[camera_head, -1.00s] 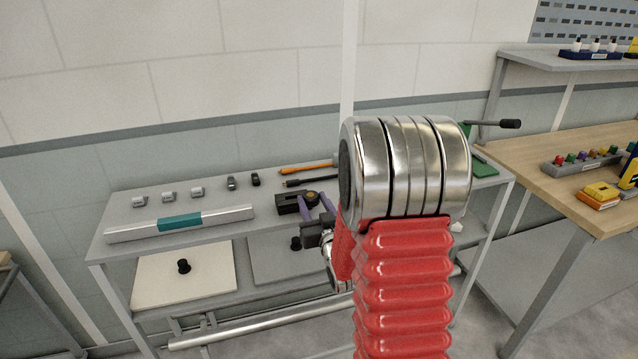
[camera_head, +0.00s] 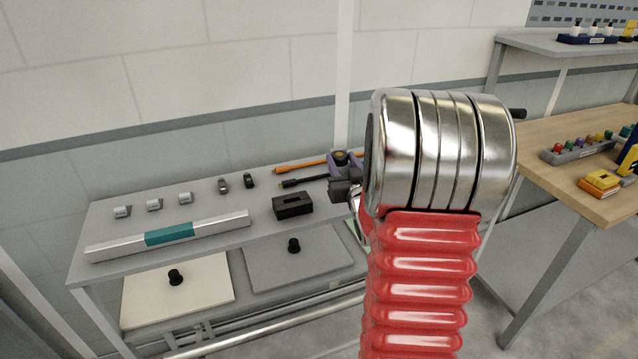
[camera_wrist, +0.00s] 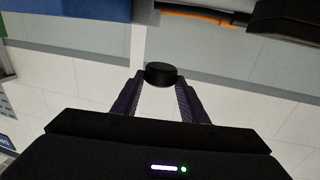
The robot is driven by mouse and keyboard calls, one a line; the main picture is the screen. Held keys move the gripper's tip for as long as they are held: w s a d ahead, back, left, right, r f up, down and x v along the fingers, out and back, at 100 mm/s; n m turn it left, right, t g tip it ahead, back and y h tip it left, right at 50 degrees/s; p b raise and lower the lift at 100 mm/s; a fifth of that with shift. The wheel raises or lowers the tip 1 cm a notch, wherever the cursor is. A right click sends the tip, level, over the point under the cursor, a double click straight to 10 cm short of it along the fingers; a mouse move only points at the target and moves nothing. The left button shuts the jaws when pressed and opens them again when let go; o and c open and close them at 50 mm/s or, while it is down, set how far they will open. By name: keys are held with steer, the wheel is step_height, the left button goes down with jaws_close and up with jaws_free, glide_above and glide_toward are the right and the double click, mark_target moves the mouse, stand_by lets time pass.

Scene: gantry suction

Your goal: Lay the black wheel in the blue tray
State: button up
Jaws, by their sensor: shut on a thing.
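My gripper (camera_head: 347,168) has purple fingers and is shut on the black wheel (camera_head: 340,156), a small dark disc. In the wrist view the wheel (camera_wrist: 160,73) sits between the tips of the two fingers of my gripper (camera_wrist: 160,88). The wheel is held above the grey bench, near the far ends of two rods. A blue surface (camera_wrist: 85,9) at the upper left of the wrist view may be the blue tray, but only part of it shows. I cannot make out the blue tray in the head view, where my arm hides part of the bench.
The grey bench (camera_head: 105,243) bears a black slotted block (camera_head: 292,206), a silver bar with a teal middle (camera_head: 168,234), an orange rod (camera_head: 300,165), a black rod (camera_head: 303,181) and several small parts. A wooden table (camera_head: 552,124) stands at right.

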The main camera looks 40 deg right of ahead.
steer(key=shift+f, duration=2.9)
steer(key=shift+f, duration=2.1)
steer(key=o, duration=1.1)
steer(key=shift+f, duration=0.1)
